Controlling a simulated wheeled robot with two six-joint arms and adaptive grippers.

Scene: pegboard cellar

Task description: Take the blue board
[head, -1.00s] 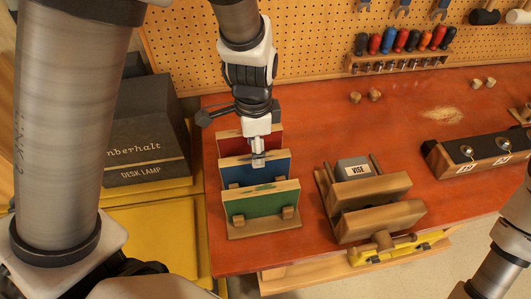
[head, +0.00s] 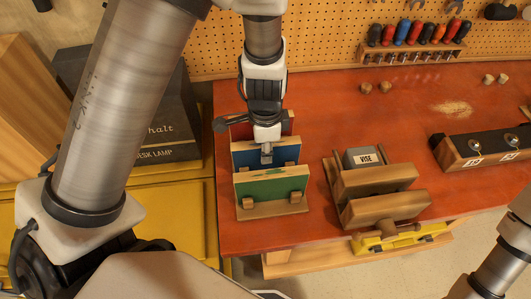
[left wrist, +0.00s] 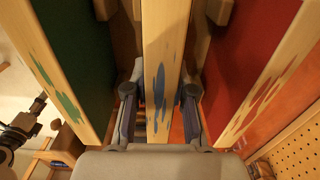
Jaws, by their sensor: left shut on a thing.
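The blue board (head: 246,158) stands upright in a wooden rack (head: 272,211), between a red board (head: 241,131) behind it and a green board (head: 272,190) in front. My left gripper (head: 266,156) comes down from above and is shut on the blue board's pale top edge, near its middle. In the left wrist view the blue-smudged edge of the blue board (left wrist: 163,60) runs between the two fingers. There the green board (left wrist: 77,60) is at left and the red board (left wrist: 250,50) at right. My right gripper is out of view; only part of that arm shows at lower right.
A wooden vise block (head: 372,185) stands right of the rack on the red bench top (head: 300,233). A dark box with drawer knobs (head: 480,147) is farther right. A dark desk lamp box (head: 150,110) stands left of the bench. A pegboard with tools is behind.

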